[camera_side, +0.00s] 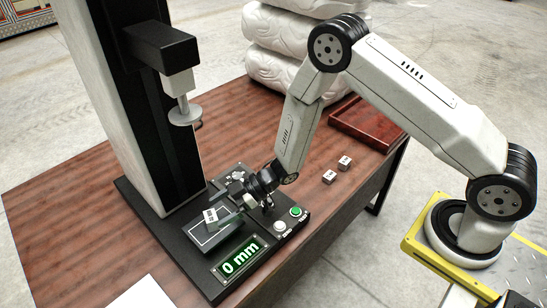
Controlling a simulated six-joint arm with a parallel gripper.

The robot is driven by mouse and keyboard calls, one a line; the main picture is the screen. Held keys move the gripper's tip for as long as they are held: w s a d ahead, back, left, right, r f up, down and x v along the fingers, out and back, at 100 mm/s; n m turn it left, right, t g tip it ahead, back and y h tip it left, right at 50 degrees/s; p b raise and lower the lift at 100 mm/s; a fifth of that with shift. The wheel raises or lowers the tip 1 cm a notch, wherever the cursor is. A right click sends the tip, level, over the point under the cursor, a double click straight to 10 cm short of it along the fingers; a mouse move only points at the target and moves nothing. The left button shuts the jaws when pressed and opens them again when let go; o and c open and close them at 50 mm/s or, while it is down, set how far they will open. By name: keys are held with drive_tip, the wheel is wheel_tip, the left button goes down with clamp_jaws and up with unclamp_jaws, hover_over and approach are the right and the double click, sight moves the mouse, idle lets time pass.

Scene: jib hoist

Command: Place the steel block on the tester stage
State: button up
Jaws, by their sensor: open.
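A small pale steel block (210,216) with dark markings is at the dark, white-outlined tester stage (207,240). It appears to rest on the stage near its back edge, but I cannot tell whether its underside touches fully. My gripper (223,211) is open, low over the stage, with its fingertips close to the block on its right side. I cannot tell whether a finger touches the block. Two similar blocks, a nearer one (329,177) and a farther one (345,162), sit on the table to the right of the tester.
The tester's press head (185,112) hangs well above the stage. A display (240,259) reads 0 mm, beside a green button (295,211) and a white button (280,227). A red-brown tray (365,128) and white stacked bags (275,70) stand behind. The wooden table (60,200) is clear at left.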

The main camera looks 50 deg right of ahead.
drive_tip(key=v, duration=0.8)
drive_tip(key=shift+d+r, duration=0.15)
drive_tip(key=shift+d, duration=0.15)
drive_tip(key=shift+s, duration=0.1)
drive_tip(key=w+d+r+m+t+h, duration=0.2)
drive_tip(key=d+r+m+t+h, duration=0.1)
drive_tip(key=d+r+m+h, duration=0.55)
drive_tip(key=s+d+r+m+g+h, duration=0.1)
drive_tip(key=s+d+m+g+h, duration=0.1)
drive_tip(key=s, duration=0.5)
drive_tip(key=s+d+r+m+g+h, duration=0.1)
drive_tip(key=s+d+m+g+h, duration=0.1)
drive_tip(key=s, duration=0.6)
drive_tip(key=shift+r+m+g, duration=0.4)
drive_tip(key=shift+m+g, duration=0.05)
drive_tip(key=shift+g, duration=0.35)
